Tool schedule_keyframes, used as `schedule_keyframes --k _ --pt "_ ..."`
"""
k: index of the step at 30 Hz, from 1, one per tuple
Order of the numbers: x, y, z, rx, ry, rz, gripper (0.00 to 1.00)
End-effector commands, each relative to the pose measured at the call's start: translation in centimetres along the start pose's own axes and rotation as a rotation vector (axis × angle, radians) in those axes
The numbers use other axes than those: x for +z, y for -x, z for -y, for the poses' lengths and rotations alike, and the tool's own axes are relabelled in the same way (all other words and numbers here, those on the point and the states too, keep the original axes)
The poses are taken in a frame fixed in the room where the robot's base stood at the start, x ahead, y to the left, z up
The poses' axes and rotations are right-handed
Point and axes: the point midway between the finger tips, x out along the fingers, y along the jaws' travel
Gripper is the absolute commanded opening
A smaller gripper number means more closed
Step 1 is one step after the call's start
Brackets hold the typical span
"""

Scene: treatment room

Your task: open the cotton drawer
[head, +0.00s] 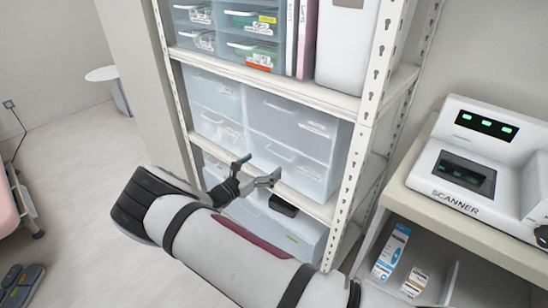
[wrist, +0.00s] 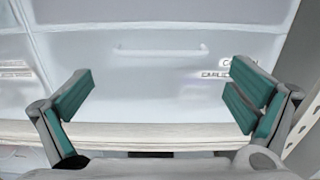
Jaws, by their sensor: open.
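A translucent drawer unit stands on the middle shelf in the head view. Its lower right drawer (head: 318,179) is closed and fills most of the wrist view (wrist: 145,85). That drawer has a pale horizontal bar handle (wrist: 160,50) and small labels (wrist: 222,68) on its right, too blurred to read fully. I cannot tell which drawer is marked cotton. My gripper (head: 256,168) is open and empty in front of this drawer. In the wrist view its teal-padded fingers (wrist: 160,92) stand wide apart, below and to either side of the handle, apart from it.
The pale shelf edge (wrist: 130,138) runs just below the drawer front. A perforated white post (head: 357,150) bounds the rack on the right. A scanner (head: 475,160) stands on the right counter. Open floor (head: 75,140) lies to the left.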

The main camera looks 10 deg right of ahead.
Motion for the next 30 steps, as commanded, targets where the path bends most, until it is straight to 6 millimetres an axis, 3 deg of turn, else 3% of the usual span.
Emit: schedule_keyframes --k 3,9,22,30 --pt "0.0 -2.3 0.1 -0.002 0.0 0.001 1.0" --pt "0.0 -4.8 0.0 -0.001 0.0 0.001 1.0" --pt "0.0 -5.7 0.0 0.0 0.0 0.0 1.0" --pt "0.0 -5.8 0.1 -0.002 0.001 0.001 0.41"
